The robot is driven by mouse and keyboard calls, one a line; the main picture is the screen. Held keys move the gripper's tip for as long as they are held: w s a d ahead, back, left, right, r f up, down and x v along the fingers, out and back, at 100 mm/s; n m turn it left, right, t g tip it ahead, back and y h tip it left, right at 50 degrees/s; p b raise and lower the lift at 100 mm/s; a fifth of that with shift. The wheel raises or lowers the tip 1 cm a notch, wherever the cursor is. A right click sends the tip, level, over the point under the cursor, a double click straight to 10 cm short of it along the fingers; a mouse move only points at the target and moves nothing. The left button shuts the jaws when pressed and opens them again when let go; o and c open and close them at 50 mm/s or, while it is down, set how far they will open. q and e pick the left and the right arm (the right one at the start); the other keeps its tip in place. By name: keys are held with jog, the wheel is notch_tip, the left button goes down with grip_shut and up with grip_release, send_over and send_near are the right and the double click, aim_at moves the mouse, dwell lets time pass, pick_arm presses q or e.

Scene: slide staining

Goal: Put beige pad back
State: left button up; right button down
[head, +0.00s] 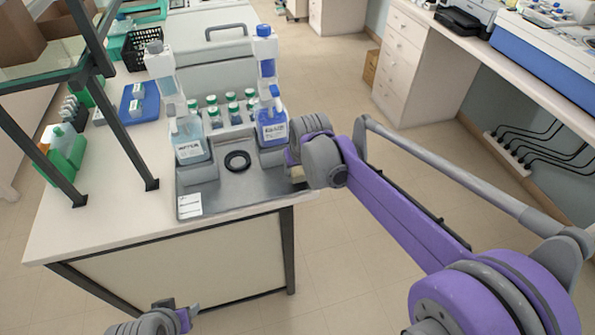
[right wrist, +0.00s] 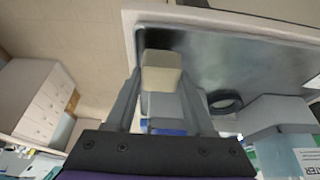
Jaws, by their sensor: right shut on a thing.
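The beige pad (right wrist: 161,72) is a small block between the fingertips of my right gripper (right wrist: 160,80) in the right wrist view. The gripper is shut on it. In the head view a bit of the pad (head: 297,172) shows beside my right wrist, at the right edge of the dark grey metal tray (head: 240,193). The wrist hides most of the gripper there. I cannot tell whether the pad touches the tray. Part of my left arm shows at the bottom of the head view, but its fingers cannot be made out.
A black ring (head: 237,161) lies on the tray, with a white label (head: 189,204) at its front left corner. A clear bottle (head: 190,140) and a blue bottle (head: 271,128) stand behind. Several green-capped vials (head: 231,105) stand between them. Open floor lies right of the bench.

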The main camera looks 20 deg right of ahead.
jog(key=shift+f, duration=0.75)
jog(key=shift+f, duration=0.1)
jog(key=shift+f, duration=0.15)
jog(key=shift+c, duration=2.3)
grip_release()
jog(key=shift+s+a, duration=0.1)
jog(key=shift+s, duration=0.05)
jog(key=shift+o, duration=0.9)
jog(key=shift+f, duration=0.1)
